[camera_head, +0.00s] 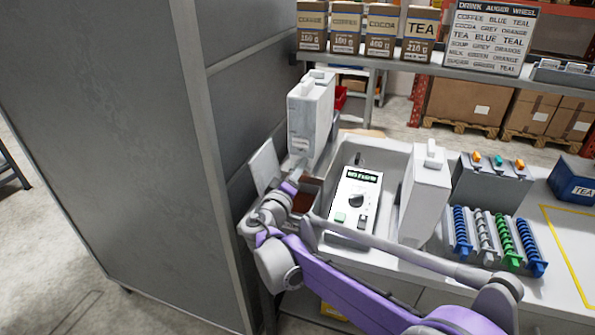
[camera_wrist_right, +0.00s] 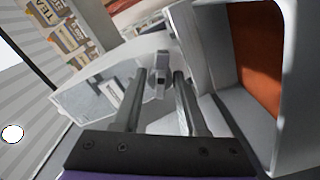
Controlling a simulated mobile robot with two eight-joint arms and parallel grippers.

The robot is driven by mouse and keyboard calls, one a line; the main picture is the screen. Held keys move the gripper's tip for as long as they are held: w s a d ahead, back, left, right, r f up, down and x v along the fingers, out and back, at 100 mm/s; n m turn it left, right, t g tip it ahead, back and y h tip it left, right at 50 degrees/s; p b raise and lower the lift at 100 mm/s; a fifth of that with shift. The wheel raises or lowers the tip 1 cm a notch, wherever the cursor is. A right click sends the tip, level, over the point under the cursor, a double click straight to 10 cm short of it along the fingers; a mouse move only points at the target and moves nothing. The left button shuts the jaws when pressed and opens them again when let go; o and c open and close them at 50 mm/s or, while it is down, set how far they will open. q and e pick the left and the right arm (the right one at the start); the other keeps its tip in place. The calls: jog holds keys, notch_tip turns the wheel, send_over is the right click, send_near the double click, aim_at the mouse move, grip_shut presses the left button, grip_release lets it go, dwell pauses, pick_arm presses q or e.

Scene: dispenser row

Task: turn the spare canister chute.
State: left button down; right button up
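A tall white canister (camera_head: 308,118) stands upright at the left of the counter, by the grey cabinet. In the right wrist view its pale body (camera_wrist_right: 85,102) fills the left and middle. A small grey chute (camera_wrist_right: 162,68) sticks out there, between the two finger lines of my right gripper (camera_wrist_right: 158,80). The fingers are apart, and I see no clear contact with the chute. In the head view my right gripper (camera_head: 296,174) is just below the canister's lower end, partly hidden by its own wrist. A second white canister (camera_head: 425,192) stands farther right. My left gripper is out of view.
A white dispenser panel (camera_head: 355,196) with display and knob sits between the canisters. A brown-filled container (camera_head: 306,194) is close beside my right gripper. The grey cabinet (camera_head: 130,130) bounds the left.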

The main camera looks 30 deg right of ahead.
grip_shut()
jog(key=shift+n, duration=0.4)
jog(key=n, duration=0.4)
jog(key=shift+n+p, duration=0.3)
jog(key=n, duration=1.1)
jog(key=shift+n, duration=0.4)
jog(key=n, duration=0.6)
jog(key=shift+n, duration=0.3)
